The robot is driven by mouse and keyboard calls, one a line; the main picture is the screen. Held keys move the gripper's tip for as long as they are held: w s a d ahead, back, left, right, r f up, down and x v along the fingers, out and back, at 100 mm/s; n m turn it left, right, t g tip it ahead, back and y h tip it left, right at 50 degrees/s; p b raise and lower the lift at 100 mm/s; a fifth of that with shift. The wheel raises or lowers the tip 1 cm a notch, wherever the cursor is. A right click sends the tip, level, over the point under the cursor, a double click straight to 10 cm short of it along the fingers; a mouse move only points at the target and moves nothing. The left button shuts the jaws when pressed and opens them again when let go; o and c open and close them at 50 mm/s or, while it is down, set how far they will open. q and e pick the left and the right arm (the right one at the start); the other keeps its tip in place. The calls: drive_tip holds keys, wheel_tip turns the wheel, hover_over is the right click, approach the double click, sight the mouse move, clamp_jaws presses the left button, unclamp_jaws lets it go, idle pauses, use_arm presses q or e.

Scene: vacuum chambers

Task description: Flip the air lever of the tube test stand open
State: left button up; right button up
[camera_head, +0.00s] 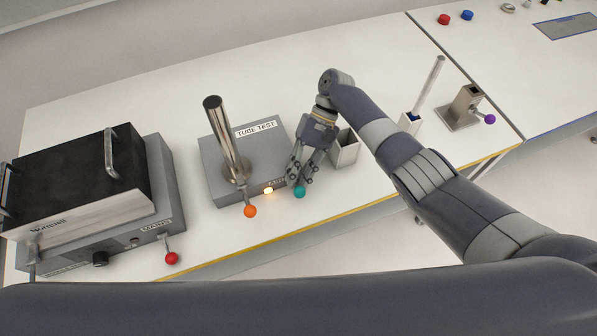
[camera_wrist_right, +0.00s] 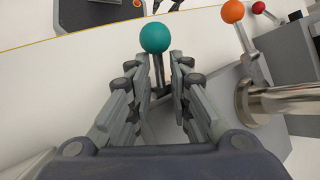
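The tube test stand (camera_head: 222,180) is a grey box labelled "TUBE TEST", with a shiny metal tube (camera_head: 226,135) standing on it. At its front are a lever with an orange knob (camera_head: 250,211) and a lever with a teal knob (camera_head: 299,192). A label beside the teal lever is partly hidden by my right gripper (camera_head: 303,178). In the right wrist view, the gripper (camera_wrist_right: 158,75) is open, with the teal lever's stem between its fingers and the teal knob (camera_wrist_right: 155,37) just beyond the fingertips. I see no clear finger contact.
A lamp (camera_head: 268,190) glows on the stand's front. A square metal holder (camera_head: 345,149) stands close right of the gripper. A black-topped device (camera_head: 85,190) with a red-knobbed lever (camera_head: 171,258) is at left. A purple-knobbed fixture (camera_head: 463,108) is at right. The table behind the stand is clear.

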use_arm(q)
drive_tip(key=shift+s+a, duration=0.1)
drive_tip(key=shift+a, duration=0.15)
use_arm(e)
drive_tip(key=shift+s+d+r, duration=0.1)
drive_tip(key=shift+s+r, duration=0.05)
drive_tip(key=shift+s, duration=0.1)
drive_tip(key=v, duration=1.2)
